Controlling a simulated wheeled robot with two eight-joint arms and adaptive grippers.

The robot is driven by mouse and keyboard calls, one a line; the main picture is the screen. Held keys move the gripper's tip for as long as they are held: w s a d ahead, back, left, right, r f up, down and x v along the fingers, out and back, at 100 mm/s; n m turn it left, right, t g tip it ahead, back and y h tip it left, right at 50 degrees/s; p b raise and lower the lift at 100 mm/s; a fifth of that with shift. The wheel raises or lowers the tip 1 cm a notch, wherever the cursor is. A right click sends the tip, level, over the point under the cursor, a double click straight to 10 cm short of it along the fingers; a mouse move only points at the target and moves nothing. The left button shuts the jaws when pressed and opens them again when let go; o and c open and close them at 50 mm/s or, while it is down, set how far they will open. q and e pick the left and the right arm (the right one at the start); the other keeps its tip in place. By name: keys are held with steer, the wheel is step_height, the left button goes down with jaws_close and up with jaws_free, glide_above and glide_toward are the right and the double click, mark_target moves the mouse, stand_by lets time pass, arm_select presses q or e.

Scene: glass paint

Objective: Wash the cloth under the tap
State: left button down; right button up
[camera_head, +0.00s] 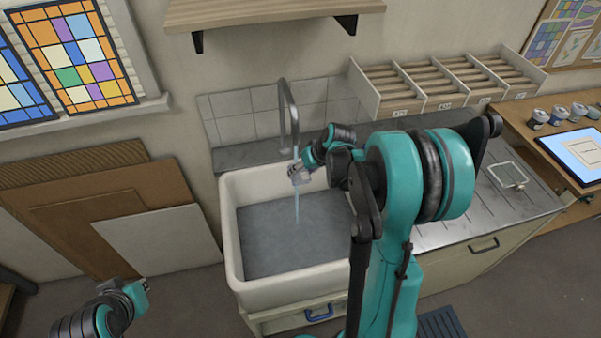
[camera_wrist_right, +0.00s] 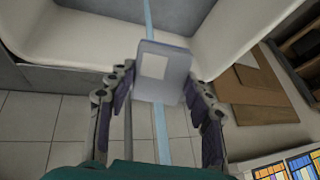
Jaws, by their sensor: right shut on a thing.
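The tap (camera_head: 289,105) stands behind the sink, and a stream of water (camera_head: 297,208) runs down from it into the sink (camera_head: 232,240). My right gripper (camera_head: 299,174) is at the stream, above the basin and below the spout. It is shut on the cloth, a folded pale lavender-grey piece (camera_wrist_right: 162,72) with a lighter patch. In the right wrist view the stream (camera_wrist_right: 159,130) lines up with the cloth and shows on both sides of it. My left gripper (camera_head: 139,288) is low at the left, away from the sink; its jaws are too small to read.
A ribbed metal drainboard (camera_head: 440,232) with a small wire-handled item (camera_head: 508,176) lies right of the sink. Dividers of a wooden rack (camera_head: 425,100) stand behind it. Boards (camera_head: 150,240) lean on the wall at left. A shelf (camera_head: 270,12) hangs above the tap.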

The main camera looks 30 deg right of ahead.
steer(key=shift+d, duration=0.15)
steer(key=shift+w+d, duration=0.2)
steer(key=shift+d, duration=0.25)
steer(key=shift+a, duration=0.15)
steer(key=shift+s+a, duration=0.2)
steer(key=shift+a, duration=0.25)
steer(key=shift+d, duration=0.15)
steer(key=shift+w+d+b, duration=0.2)
steer(key=shift+d+b, duration=0.15)
steer(key=shift+d, duration=0.1)
steer(key=shift+s, duration=0.1)
steer(key=s+d, duration=0.2)
steer(key=s, duration=0.5)
steer(key=shift+s+d, duration=0.15)
steer(key=shift+d, duration=0.2)
